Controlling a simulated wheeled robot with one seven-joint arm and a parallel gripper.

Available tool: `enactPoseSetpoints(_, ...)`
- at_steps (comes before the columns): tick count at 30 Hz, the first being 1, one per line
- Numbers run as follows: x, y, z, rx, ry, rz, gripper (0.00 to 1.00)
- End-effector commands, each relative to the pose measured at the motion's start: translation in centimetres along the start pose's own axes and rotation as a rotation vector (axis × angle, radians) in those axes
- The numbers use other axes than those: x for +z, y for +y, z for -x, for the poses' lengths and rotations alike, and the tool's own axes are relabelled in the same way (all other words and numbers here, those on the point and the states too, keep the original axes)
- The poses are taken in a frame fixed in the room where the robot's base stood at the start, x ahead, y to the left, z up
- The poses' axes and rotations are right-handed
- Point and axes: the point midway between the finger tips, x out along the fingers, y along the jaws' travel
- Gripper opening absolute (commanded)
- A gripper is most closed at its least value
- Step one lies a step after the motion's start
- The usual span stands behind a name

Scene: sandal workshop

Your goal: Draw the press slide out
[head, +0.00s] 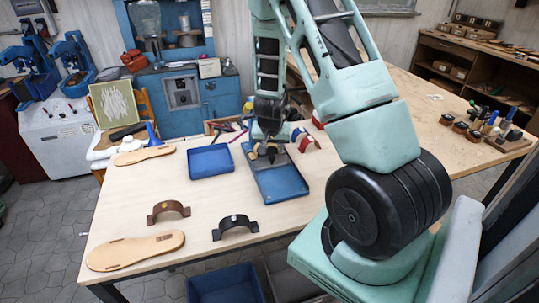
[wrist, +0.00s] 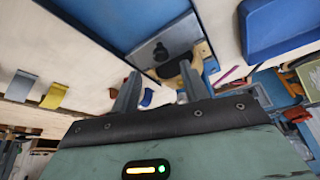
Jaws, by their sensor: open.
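A long blue tray-like fixture (head: 283,184) lies on the workbench; I take it to be the press with its slide, though I cannot tell for certain. In the wrist view a grey plate (wrist: 178,40) with a small dark knob (wrist: 160,52) sits at the end of its blue bed (wrist: 118,18). A tan and dark piece (wrist: 205,53) is beside the plate. My gripper (head: 265,154) is over the far end of the fixture. Contact with the knob cannot be told.
A blue open tray (head: 211,162) stands left of the fixture. Brown (head: 169,209) and black (head: 235,227) straps and a sole (head: 135,251) lie at the front left. Red and blue straps (head: 304,140) are close on the right. The bench (head: 200,200) is clear between.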

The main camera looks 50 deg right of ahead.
Motion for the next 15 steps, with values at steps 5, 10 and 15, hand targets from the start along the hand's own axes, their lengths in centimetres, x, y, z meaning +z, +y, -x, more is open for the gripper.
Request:
enactPoseSetpoints(5, 0.1, 0.0, -2.7, 0.0, -0.005, 0.0, 0.45)
enactPoseSetpoints(10, 0.0, -0.1, -4.4, -0.001, -0.003, 0.002, 0.45)
enactPoseSetpoints(15, 0.1, -0.1, -5.2, -0.002, -0.003, 0.002, 0.45)
